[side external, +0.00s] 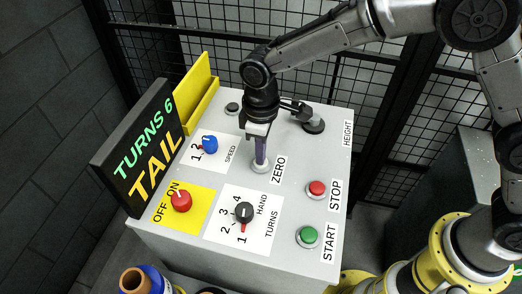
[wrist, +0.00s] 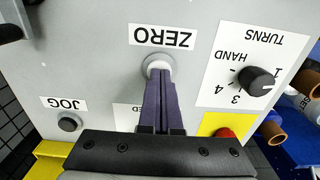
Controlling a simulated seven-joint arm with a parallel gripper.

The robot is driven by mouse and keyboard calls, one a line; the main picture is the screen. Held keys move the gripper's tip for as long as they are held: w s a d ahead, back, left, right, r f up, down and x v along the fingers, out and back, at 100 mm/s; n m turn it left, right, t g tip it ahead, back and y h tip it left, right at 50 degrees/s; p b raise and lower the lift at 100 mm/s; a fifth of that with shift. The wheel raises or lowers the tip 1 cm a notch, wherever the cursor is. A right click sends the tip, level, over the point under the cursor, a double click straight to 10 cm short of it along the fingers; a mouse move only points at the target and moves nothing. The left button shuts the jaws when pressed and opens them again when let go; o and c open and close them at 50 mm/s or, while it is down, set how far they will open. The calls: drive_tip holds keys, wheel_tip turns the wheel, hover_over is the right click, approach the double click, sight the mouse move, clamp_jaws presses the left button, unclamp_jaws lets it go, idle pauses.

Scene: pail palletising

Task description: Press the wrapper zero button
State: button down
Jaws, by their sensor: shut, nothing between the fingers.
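The ZERO button (side external: 260,166) is a pale round button beside its ZERO label on the grey control panel (side external: 290,150). In the wrist view the button (wrist: 158,61) shows as a white ring just beyond the fingertips. My gripper (side external: 261,161) is shut and points down over the button, its purple fingers together with nothing between them. The fingertips are at the button and hide part of it. I cannot tell whether the button is pushed in.
Near the gripper are a blue SPEED knob (side external: 210,144), a black TURNS knob (side external: 243,212), a red OFF/ON knob (side external: 181,201), a red STOP button (side external: 317,188) and a green START button (side external: 309,235). A display (side external: 140,148) reads "TURNS 6 TAIL". A black mesh fence (side external: 160,50) stands behind.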

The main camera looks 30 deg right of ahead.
drive_tip(key=shift+s+d+f, duration=0.1)
drive_tip(key=shift+s+f, duration=0.05)
drive_tip(key=shift+f, duration=1.05)
wheel_tip(320, 180, up, 16)
drive_tip(key=shift+w+a, duration=0.2)
drive_tip(key=shift+w, duration=0.15)
drive_tip(key=shift+f, duration=0.15)
drive_tip(key=s+d+r+m+t+y, duration=0.1)
drive_tip(key=s+d+r+m+t, duration=0.15)
drive_tip(key=d+r, duration=0.5)
drive_tip(key=s+d+r+m+t, duration=0.15)
drive_tip(key=s+d+r, duration=0.3)
drive_tip(key=d, duration=0.55)
drive_tip(key=s+d+m+t, duration=0.1)
drive_tip(key=s+d+m, duration=0.2)
drive_tip(key=s+d, duration=0.65)
drive_tip(key=s+f+m+h, duration=0.1)
drive_tip(key=s+f+m, duration=0.1)
drive_tip(key=s+f, duration=0.5)
wheel_tip(320, 180, down, 2)
drive_tip(key=shift+s+t, duration=0.3)
drive_tip(key=shift+s, duration=0.05)
